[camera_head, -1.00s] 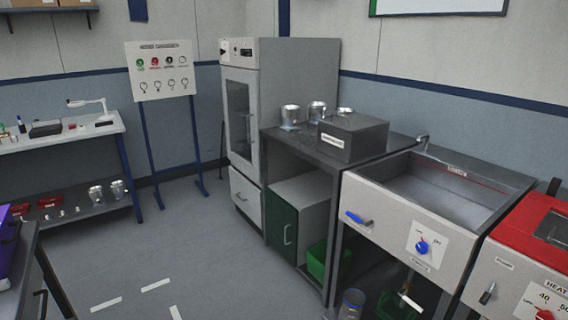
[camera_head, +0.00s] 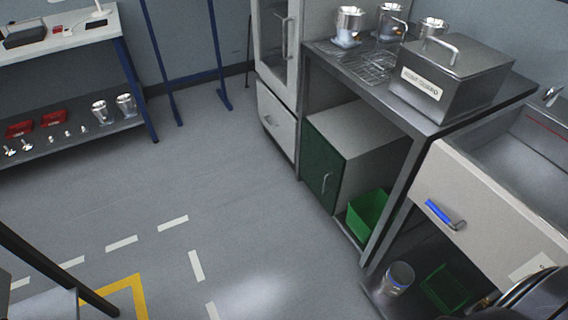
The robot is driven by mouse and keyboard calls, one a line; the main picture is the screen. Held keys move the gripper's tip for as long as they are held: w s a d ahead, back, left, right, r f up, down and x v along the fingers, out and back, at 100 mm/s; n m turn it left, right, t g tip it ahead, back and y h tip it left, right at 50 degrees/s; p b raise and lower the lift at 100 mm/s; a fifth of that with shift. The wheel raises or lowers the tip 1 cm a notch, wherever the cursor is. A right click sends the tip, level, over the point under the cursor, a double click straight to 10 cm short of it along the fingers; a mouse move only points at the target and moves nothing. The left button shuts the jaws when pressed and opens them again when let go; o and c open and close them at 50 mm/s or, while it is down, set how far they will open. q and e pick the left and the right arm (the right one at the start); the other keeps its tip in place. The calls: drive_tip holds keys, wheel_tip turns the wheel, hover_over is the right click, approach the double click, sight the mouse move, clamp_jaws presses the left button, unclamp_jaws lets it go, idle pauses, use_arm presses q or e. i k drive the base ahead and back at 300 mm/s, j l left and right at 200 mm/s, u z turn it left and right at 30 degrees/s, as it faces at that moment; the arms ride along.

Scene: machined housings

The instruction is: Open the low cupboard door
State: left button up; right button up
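The low cupboard (camera_head: 368,135) is a grey box on the lower level under the dark steel bench. Its green door (camera_head: 318,158) faces front-left and looks closed. A pale upright bar handle (camera_head: 325,183) sits low, near the door's right edge. The whole door front is visible, with nothing in front of it. Neither of my grippers shows in the head view. A dark curved part at the bottom right corner may be mine, but I cannot tell.
A green bin (camera_head: 367,213) stands right of the cupboard. A tall cabinet (camera_head: 277,60) stands left of it. The sink unit (camera_head: 478,200) with a blue-handled lever is at the right. The floor (camera_head: 220,215) before the door is clear.

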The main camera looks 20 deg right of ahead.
sight(322, 167)
drive_tip(key=i+j+z, duration=0.25)
drive_tip(key=i, duration=0.3)
drive_tip(key=i+j+z, duration=0.2)
drive_tip(key=i, duration=0.3)
